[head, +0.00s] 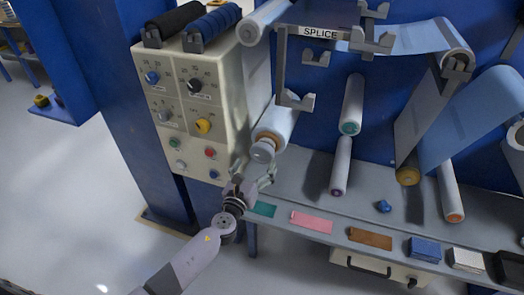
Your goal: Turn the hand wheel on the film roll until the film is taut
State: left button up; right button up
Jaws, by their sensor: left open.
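The film roll (276,122) is a pale cylinder right of the control panel. A grey hand wheel (262,151) sits on its near lower end, with a tan ring behind it. My left gripper (256,172) is open just below the hand wheel, with one finger to its left and one to its right. I cannot tell whether either finger touches the wheel. Pale blue film (408,37) runs over rollers at the upper right and hangs down there. My right gripper is not in view.
A beige control panel (187,105) with knobs and buttons stands close left of the gripper. A grey shelf (335,210) below holds coloured cards, a small blue object (384,206) and stacked blocks. A SPLICE frame (320,33) with brackets is above. Open floor lies at left.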

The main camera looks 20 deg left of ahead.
aim_at(260, 155)
pick_arm(q)
jog(key=w+b, duration=0.1)
jog(key=w, duration=0.5)
jog(key=shift+w+d, duration=0.15)
jog(key=shift+w, duration=0.25)
jog(key=shift+c, duration=0.6)
jog(key=c, duration=1)
jog(key=shift+c, duration=0.2)
jog(key=shift+f+n, duration=0.1)
jog(key=shift+n, duration=0.2)
